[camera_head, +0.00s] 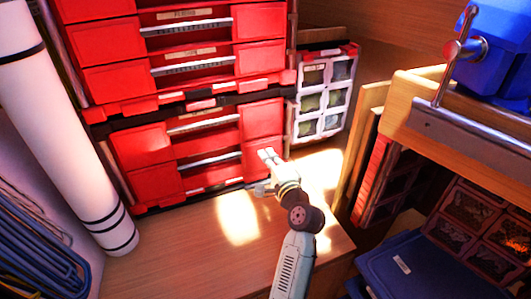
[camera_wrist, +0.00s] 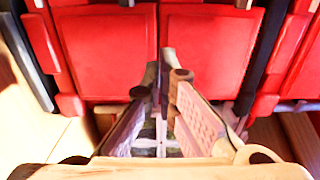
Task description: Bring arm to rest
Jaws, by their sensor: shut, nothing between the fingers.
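My gripper (camera_head: 266,170) is in front of the lower right part of the red drawer stack (camera_head: 160,165), above the wooden surface (camera_head: 190,240). My arm reaches up to it from the bottom of the head view. In the wrist view my gripper (camera_wrist: 163,90) points at red drawer fronts (camera_wrist: 205,55); its fingers are together with nothing held between them. Whether the fingertips touch the red front cannot be told.
A white roll with black bands (camera_head: 62,120) leans at left, by blue coiled lines (camera_head: 40,245). A clear-drawer organizer (camera_head: 323,95) stands right of the stack. A wooden shelf (camera_head: 470,135) with a blue bin (camera_head: 490,60) is at right. A dark blue lidded box (camera_head: 405,268) lies lower right.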

